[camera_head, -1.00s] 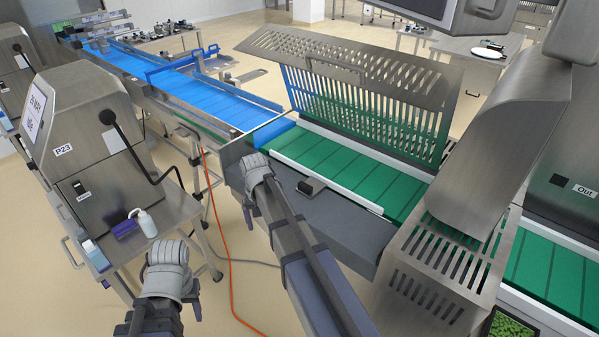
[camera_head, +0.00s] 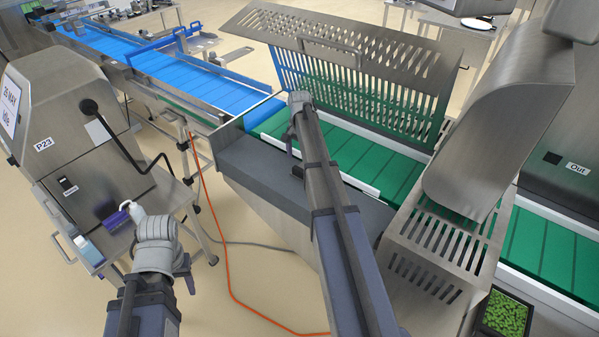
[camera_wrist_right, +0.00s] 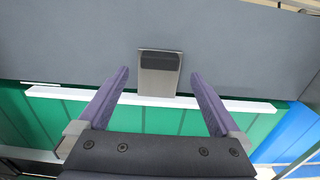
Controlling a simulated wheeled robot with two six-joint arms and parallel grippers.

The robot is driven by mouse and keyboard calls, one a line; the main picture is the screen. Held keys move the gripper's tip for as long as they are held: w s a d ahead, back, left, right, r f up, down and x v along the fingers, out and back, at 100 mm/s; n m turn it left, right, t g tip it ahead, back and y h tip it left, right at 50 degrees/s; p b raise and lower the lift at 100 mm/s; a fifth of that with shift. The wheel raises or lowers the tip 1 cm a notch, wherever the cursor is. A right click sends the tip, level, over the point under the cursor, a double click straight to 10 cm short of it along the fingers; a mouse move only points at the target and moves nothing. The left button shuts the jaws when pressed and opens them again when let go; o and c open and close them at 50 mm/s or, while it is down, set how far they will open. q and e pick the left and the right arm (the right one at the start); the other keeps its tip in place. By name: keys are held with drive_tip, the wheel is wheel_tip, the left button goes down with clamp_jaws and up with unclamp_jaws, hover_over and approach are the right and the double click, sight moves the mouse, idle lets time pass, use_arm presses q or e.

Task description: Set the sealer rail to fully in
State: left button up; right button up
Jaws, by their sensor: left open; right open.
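The sealer rail is a long white bar (camera_head: 360,184) along the near edge of the green conveyor belt; it also crosses the right wrist view (camera_wrist_right: 238,105). A metal handle block with a dark top (camera_wrist_right: 160,76) sits at the rail in the right wrist view. My right gripper (camera_wrist_right: 160,75) is open, with its purple fingers on either side of the block and visible gaps to it. In the head view my right arm covers the block, and the right gripper (camera_head: 293,150) is partly hidden. My left gripper (camera_head: 187,272) is low at the left, away from the rail, its fingers mostly hidden.
A raised slotted guard (camera_head: 350,65) stands behind the green belt. A slotted metal cover (camera_head: 440,250) stands at the right. A grey machine side panel (camera_head: 245,165) lies in front of the rail. A printer marked P23 (camera_head: 75,130) and an orange cable (camera_head: 215,230) are at left.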

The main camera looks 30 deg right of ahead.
sight(300, 169)
wheel_tip(300, 169, down, 6)
drive_tip(key=b, duration=0.5)
drive_tip(key=shift+f, duration=0.15)
clamp_jaws()
idle(0.6)
